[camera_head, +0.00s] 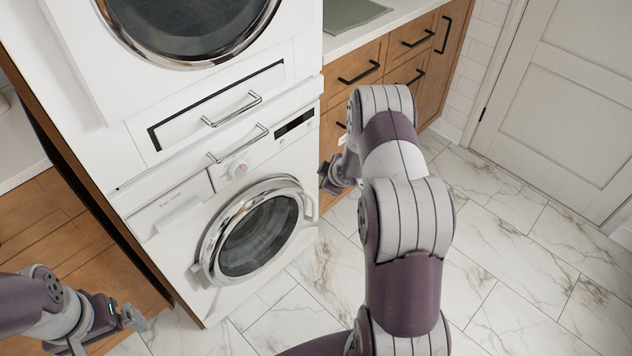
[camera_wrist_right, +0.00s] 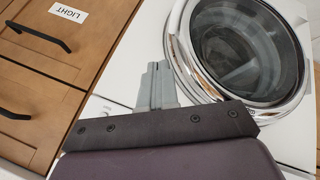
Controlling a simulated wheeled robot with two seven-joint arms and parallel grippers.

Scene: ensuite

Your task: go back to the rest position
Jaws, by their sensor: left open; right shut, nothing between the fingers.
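My left gripper (camera_head: 132,318) is at the lower left of the head view, open and empty, in front of the wooden cabinet. My right arm reaches forward through the middle of the head view. Its gripper (camera_head: 332,180) is partly hidden behind the wrist, near the edge between the washer and the drawers. In the right wrist view the right gripper's fingers (camera_wrist_right: 158,75) are together with nothing between them. They point toward the front of the washer (camera_wrist_right: 125,88), beside its round door. I cannot tell how far they are from it.
The lower washer's round door (camera_head: 250,235) looks shut. Another machine (camera_head: 190,25) is stacked above it. Wooden drawers (camera_head: 365,70) with black handles stand to the right; one front carries a LIGHT label (camera_wrist_right: 68,12). Marble floor (camera_head: 510,240) is clear toward the white door (camera_head: 560,100).

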